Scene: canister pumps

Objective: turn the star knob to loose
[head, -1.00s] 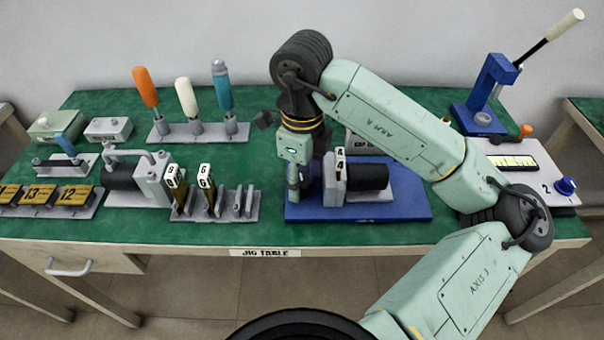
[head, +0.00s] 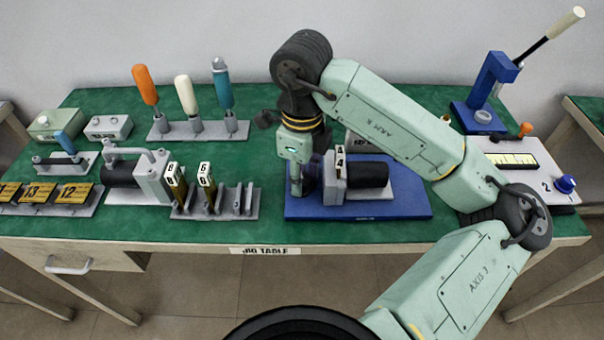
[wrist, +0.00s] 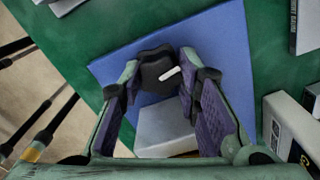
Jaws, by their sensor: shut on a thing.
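The star knob (wrist: 158,70) is dark with a white pointer mark. In the wrist view the mark points up and to the right. My gripper (wrist: 161,74) has its two purple-padded fingers on either side of the knob and is shut on it. The knob sits by a grey block (wrist: 165,130) over a blue base plate (wrist: 105,65). In the head view my gripper (head: 301,182) points down at the left end of the blue base (head: 400,209). There the fingers and wrist hide the knob. Any loose or tight marking is not readable.
A black canister (head: 368,174) and a plate marked 4 (head: 340,165) stand just right of my gripper. Left are a slotted rack (head: 245,200) and another canister pump (head: 122,175). Upright handles (head: 187,95) stand behind. Bare green table lies between rack and blue base.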

